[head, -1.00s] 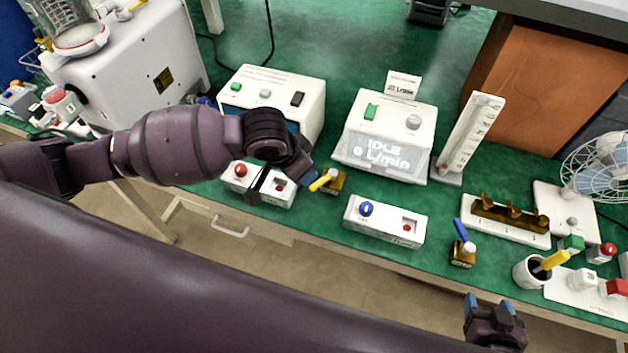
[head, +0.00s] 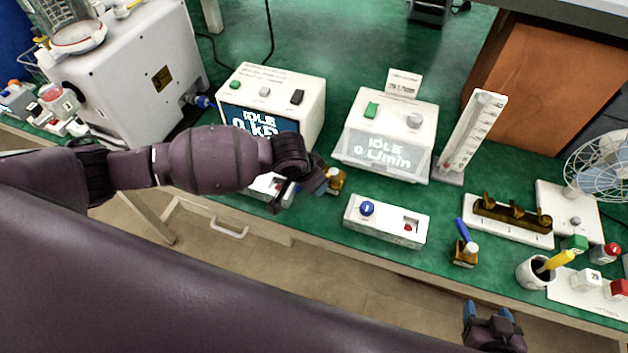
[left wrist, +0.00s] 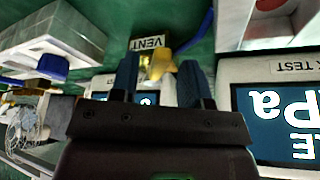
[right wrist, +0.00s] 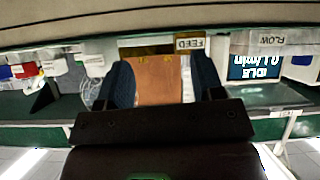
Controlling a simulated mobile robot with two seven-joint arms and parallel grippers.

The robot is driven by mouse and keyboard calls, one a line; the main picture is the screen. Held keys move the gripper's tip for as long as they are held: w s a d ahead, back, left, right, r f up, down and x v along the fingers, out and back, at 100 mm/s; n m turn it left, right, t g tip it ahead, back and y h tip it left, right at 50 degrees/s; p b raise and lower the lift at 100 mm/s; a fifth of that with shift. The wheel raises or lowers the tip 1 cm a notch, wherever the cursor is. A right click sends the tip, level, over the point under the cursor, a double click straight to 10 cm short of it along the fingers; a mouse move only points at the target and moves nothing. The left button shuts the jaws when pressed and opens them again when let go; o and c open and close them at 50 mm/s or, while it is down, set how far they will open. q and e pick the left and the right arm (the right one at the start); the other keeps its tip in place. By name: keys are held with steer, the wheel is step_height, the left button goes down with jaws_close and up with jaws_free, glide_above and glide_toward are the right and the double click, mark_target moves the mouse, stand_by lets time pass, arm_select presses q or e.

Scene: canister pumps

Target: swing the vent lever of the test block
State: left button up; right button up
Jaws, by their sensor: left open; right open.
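A small brass block with a white top (head: 336,178) stands on the green bench, right of the kPa box. In the left wrist view the VENT label (left wrist: 148,44) shows, with the yellow lever (left wrist: 160,64) just ahead of the fingertips, about in line with the gap between them. I cannot tell whether they touch it. My left gripper (left wrist: 158,76) is open; in the head view it (head: 319,187) is at the block's left side and hides the lever. My right gripper (head: 489,309) is open and empty, in front of the bench's front edge.
The kPa box (head: 313,108) and the L/min box (head: 385,138) stand behind. A white panel with a blue knob (head: 385,222) is right of the brass block. Another brass block (head: 465,254) carries a blue lever (head: 463,229). A white control box (head: 265,188) is partly hidden under my left arm.

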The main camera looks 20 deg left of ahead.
arm_select(q)
steer(key=shift+f, duration=0.1)
steer(key=shift+c, duration=0.3)
steer(key=c, duration=0.7)
jaws_close()
steer(key=shift+w+d, duration=0.1)
arm_select(e)
steer(key=shift+s+f, duration=0.15)
steer(key=shift+s, duration=0.1)
